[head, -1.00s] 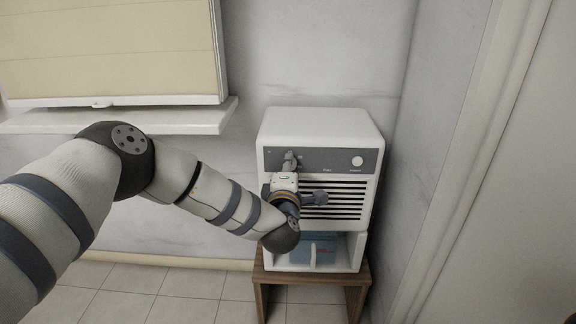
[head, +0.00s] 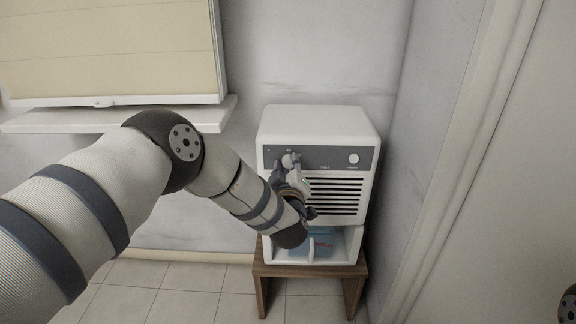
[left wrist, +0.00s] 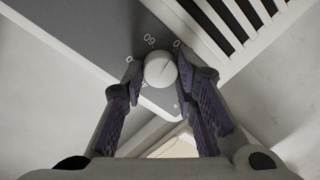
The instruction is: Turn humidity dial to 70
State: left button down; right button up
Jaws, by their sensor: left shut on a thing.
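A white dehumidifier-like unit (head: 318,119) stands against the wall, with a grey control panel (head: 322,157) across its upper front. My left gripper (head: 290,160) is at the left end of the panel, shut on a round white dial. In the left wrist view the dial (left wrist: 160,69) sits between the two fingertips (left wrist: 160,72), which touch its sides. A thin line crosses its face. Small printed numbers surround it, partly hidden by the fingers; I cannot read the setting surely. A second white knob (head: 354,158) is at the panel's right, untouched.
Dark vent slats (head: 338,195) lie below the panel. An open bay with a bluish container (head: 322,243) is under them. The unit rests on a small wooden stand (head: 312,272). A wall is close on the right; a window sill (head: 60,120) juts out at left.

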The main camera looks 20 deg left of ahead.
pick_arm(q)
jog(key=shift+r+m, duration=0.1)
jog(key=shift+m, duration=0.5)
jog(key=c, duration=1.3)
grip_release()
jog(key=v, duration=1.2)
